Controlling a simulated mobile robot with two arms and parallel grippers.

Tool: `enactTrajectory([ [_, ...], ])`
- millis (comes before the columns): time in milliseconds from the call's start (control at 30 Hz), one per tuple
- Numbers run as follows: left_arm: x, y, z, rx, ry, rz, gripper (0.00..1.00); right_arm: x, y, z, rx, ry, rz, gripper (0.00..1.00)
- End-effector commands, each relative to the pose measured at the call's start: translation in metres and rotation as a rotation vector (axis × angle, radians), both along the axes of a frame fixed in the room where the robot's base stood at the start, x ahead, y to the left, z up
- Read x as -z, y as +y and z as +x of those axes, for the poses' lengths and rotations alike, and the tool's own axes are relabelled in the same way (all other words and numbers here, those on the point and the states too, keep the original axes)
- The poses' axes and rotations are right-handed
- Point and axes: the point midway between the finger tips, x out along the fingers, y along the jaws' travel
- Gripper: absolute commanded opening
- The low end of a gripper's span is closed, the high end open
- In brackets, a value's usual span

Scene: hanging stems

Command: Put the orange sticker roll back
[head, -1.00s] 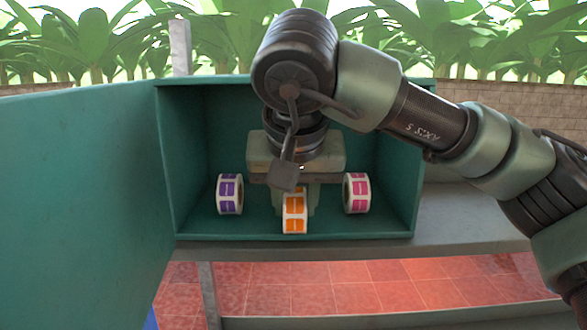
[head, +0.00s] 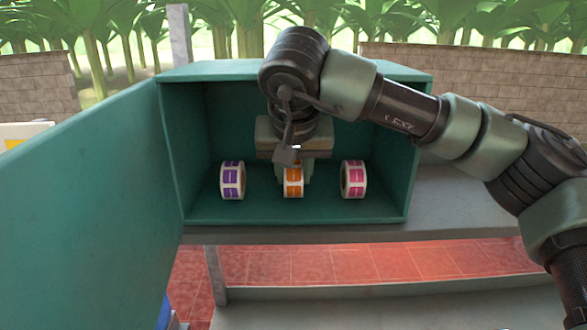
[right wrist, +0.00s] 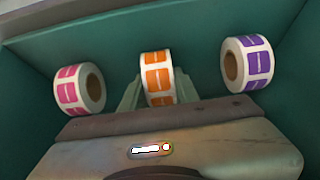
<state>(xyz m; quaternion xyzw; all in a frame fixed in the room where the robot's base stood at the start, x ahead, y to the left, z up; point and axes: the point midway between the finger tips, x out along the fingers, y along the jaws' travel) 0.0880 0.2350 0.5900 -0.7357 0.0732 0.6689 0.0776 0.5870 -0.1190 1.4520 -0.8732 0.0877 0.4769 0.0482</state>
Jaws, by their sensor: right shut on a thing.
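The orange sticker roll (head: 293,181) is inside the open green cabinet (head: 390,212), between a purple roll (head: 232,179) and a pink roll (head: 353,179). My right gripper (head: 308,170) reaches into the cabinet and is shut on the orange roll. In the right wrist view the orange roll (right wrist: 157,78) sits between the fingertips (right wrist: 152,92), with the pink roll (right wrist: 79,89) on the left and the purple roll (right wrist: 246,63) on the right, both apart from the fingers. Whether the orange roll touches the cabinet floor is hard to tell. My left gripper is not in view.
The cabinet's door (head: 85,210) stands open on the left. The cabinet rests on a grey shelf (head: 465,205), bare to the right of it. Red floor tiles (head: 330,264) lie below, and a stone wall (head: 480,68) and plants are behind.

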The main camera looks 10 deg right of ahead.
Motion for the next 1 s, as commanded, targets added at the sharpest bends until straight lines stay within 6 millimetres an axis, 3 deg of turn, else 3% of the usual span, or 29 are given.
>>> enactTrajectory([
  [67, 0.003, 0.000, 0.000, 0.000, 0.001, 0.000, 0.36, 0.004, 0.000, 0.000, 0.000, 0.000, 0.000, 0.00],
  [100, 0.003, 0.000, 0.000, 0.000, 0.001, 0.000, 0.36, 0.004, 0.000, 0.000, 0.000, 0.000, 0.000, 0.33],
  [167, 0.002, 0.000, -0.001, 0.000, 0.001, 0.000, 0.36, 0.003, 0.000, 0.000, 0.000, 0.000, 0.000, 0.50],
  [200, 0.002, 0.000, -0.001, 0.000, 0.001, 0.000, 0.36, 0.003, 0.000, 0.000, 0.000, 0.000, 0.000, 0.52],
  [567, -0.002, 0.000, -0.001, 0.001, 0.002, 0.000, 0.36, -0.003, 0.000, 0.000, 0.000, 0.000, 0.000, 0.52],
  [667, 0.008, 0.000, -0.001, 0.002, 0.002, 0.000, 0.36, -0.009, 0.002, -0.005, -0.001, -0.005, 0.002, 0.52],
  [867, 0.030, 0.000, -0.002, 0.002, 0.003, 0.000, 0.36, -0.043, 0.007, -0.029, -0.001, -0.007, 0.002, 0.52],
  [1000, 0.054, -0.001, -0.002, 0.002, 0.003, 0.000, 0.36, -0.036, 0.014, -0.065, -0.005, -0.005, -0.001, 0.52],
])
